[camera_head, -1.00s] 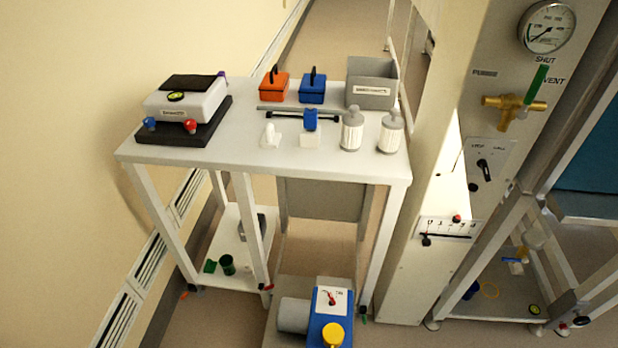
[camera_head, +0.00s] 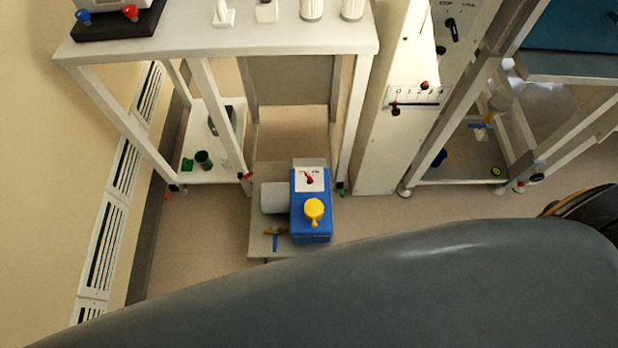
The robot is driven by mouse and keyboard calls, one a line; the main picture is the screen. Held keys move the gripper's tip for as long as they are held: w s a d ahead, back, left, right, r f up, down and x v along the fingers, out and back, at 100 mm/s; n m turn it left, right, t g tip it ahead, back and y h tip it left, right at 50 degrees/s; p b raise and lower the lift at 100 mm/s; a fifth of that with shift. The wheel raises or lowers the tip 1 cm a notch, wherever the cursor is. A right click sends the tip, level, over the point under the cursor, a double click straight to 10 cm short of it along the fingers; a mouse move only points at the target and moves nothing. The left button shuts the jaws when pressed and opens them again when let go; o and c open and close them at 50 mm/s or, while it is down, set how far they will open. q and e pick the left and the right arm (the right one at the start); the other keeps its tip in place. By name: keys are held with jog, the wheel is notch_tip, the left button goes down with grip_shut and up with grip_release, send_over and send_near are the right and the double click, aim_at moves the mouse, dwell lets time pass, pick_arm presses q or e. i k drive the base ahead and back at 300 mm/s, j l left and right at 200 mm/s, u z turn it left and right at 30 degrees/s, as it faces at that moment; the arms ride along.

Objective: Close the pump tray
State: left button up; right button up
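The pump tray (camera_head: 265,168) is a grey slide-out shelf under the white table, drawn out toward me past the table's front legs. On it stands a blue pump (camera_head: 311,222) with a yellow cap, a white panel with a red switch and a grey cylinder (camera_head: 274,197) at its left. A small blue-handled brass valve (camera_head: 275,238) is at the tray's front left. Neither gripper is in view. A large dark grey surface, which seems to be part of my own body, fills the bottom of the view and may hide floor in front of the tray.
The white table (camera_head: 230,40) stands over the tray, its legs on both sides. A low shelf (camera_head: 205,150) with a green cup is to the left. A cream panel column (camera_head: 385,140) and an open frame stand to the right. Floor shows around the tray.

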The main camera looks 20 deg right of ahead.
aim_at(276, 201)
jog(key=k+j, duration=0.2)
jog(key=k, duration=0.2)
jog(key=k+j, duration=0.2)
jog(key=k, duration=0.25)
jog(key=k+j, duration=0.2)
jog(key=k, duration=0.2)
jog(key=k+j, duration=0.2)
jog(key=k, duration=0.2)
